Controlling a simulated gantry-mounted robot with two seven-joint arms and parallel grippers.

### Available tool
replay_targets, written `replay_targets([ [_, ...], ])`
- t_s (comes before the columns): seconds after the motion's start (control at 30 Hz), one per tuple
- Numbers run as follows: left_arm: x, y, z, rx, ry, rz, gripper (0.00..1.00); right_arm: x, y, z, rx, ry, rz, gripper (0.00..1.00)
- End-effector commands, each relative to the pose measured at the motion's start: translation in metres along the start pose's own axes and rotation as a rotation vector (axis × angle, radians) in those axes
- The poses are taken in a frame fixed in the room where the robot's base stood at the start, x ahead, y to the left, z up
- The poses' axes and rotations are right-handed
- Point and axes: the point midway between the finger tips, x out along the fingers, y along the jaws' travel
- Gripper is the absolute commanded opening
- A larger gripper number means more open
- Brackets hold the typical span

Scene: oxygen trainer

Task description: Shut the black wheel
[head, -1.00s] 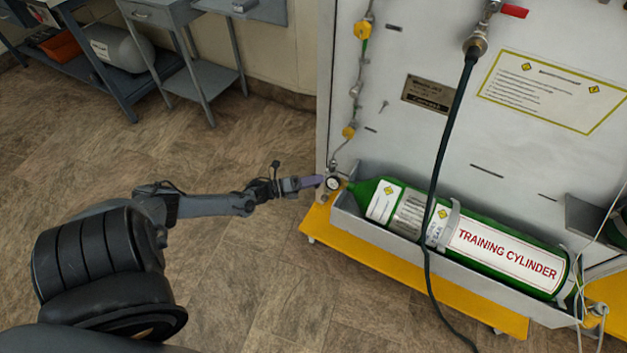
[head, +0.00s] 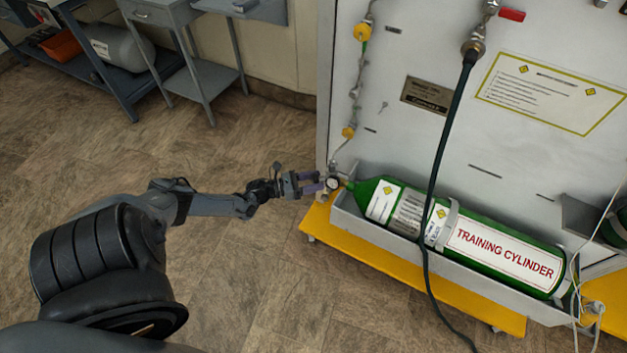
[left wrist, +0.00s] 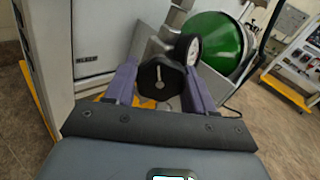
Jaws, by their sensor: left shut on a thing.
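The black wheel (left wrist: 158,83) is a dark, many-sided knob with a pale pointer mark, on the cylinder's valve. My left gripper (left wrist: 161,80) has one purple finger on each side of it and is shut on it. In the head view, my left gripper (head: 318,183) reaches the valve from the left, and the wheel is mostly hidden by the fingers. A round white gauge (head: 333,184) sits just beside the fingertips; it also shows in the left wrist view (left wrist: 190,50). The green training cylinder (head: 500,250) lies in its tray. My right gripper is not in view.
The white panel (head: 400,130) stands behind the valve, with a yellow base (head: 420,275) below. A dark hose (head: 447,130) hangs in front of the cylinder. Thin piping (head: 349,133) runs up the panel's left edge. Open floor (head: 250,290) lies left of the base.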

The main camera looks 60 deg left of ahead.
Motion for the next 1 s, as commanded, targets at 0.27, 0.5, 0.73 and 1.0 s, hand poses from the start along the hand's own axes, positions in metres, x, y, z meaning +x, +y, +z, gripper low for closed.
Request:
replay_targets([
  [0.27,-0.0003,0.0001,-0.0013,0.234,0.003,0.001,0.23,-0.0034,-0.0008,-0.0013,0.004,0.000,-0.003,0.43],
  [0.5,-0.0006,0.0005,-0.0023,0.372,0.006,0.002,0.23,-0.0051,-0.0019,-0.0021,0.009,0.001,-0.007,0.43],
  [0.73,-0.0012,0.0012,-0.0029,0.440,0.007,0.004,0.23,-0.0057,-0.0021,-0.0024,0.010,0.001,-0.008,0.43],
  [1.0,-0.0017,0.0015,-0.0039,0.459,0.010,0.004,0.24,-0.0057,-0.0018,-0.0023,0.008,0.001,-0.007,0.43],
])
